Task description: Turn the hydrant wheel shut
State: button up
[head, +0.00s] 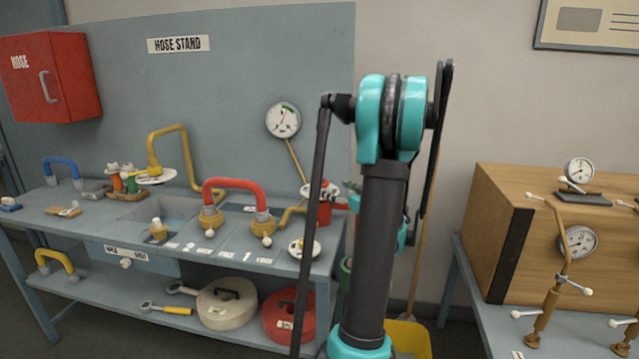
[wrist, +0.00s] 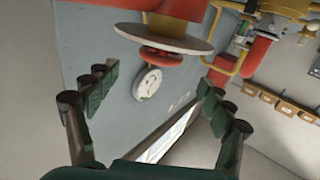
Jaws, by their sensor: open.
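The hydrant shows in the head view as a small red body (head: 325,212) at the right end of the hose stand. A pale round wheel (head: 312,189) sits at its top, partly hidden by my arm. In the wrist view the pale wheel (wrist: 135,36) is a wide disc seen nearly edge-on, with the red body (wrist: 125,5) above it in the picture. My gripper (wrist: 158,78) is open and empty. Its dark green fingers are spread to either side below the wheel in that view, apart from it.
A gauge (head: 283,119) is on the stand's back panel. A red hose loop (head: 235,184) and yellow pipes stand on the bench (head: 70,215), left of the hydrant. A wooden cabinet (head: 500,245) with gauges stands at the right.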

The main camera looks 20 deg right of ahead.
aim_at(319, 181)
jog(key=x, duration=0.8)
jog(key=shift+w+a, duration=0.1)
jog(key=shift+w, duration=0.25)
jog(key=shift+c, duration=0.3)
jog(key=c, duration=1.1)
